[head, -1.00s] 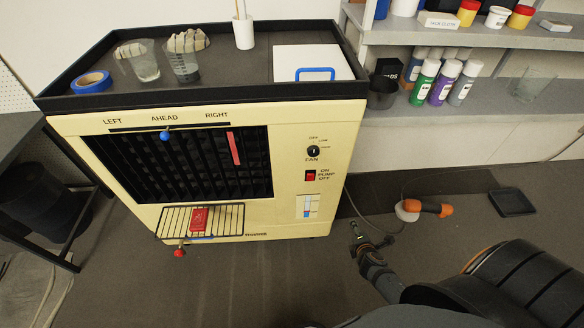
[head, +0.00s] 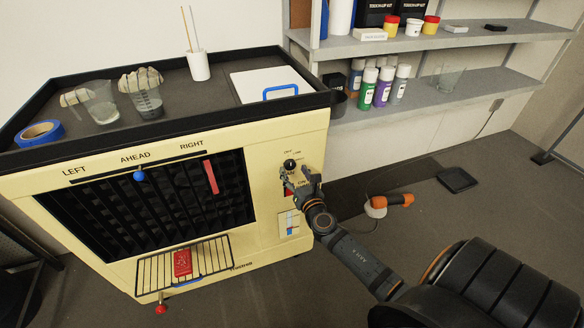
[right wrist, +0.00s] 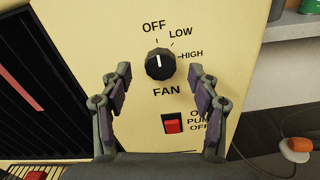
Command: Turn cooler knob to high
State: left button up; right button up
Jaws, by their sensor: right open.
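The cooler (head: 265,240) is a cream box with a dark louvred grille. Its black round fan knob (right wrist: 160,64) shows in the right wrist view, with OFF, LOW and HIGH printed around it and FAN below. The knob's white line points up, toward OFF. The knob also shows in the head view (head: 290,165). My right gripper (right wrist: 157,83) is open, its fingers left and right of the knob and a little below it, apart from it. In the head view my right gripper (head: 301,183) is just in front of the panel below the knob. My left gripper is not in view.
A red pump switch (right wrist: 173,124) sits below the knob. The cooler's top tray (head: 225,115) holds cups, blue tape and a white board. A wire rack (head: 155,275) juts from the front. Shelves (head: 420,100) stand to the right. An orange-handled tool (head: 393,201) lies on the floor.

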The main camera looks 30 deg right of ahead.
aim_at(290, 164)
jog(key=shift+x, duration=1.25)
jog(key=shift+c, duration=0.3)
jog(key=c, duration=1.1)
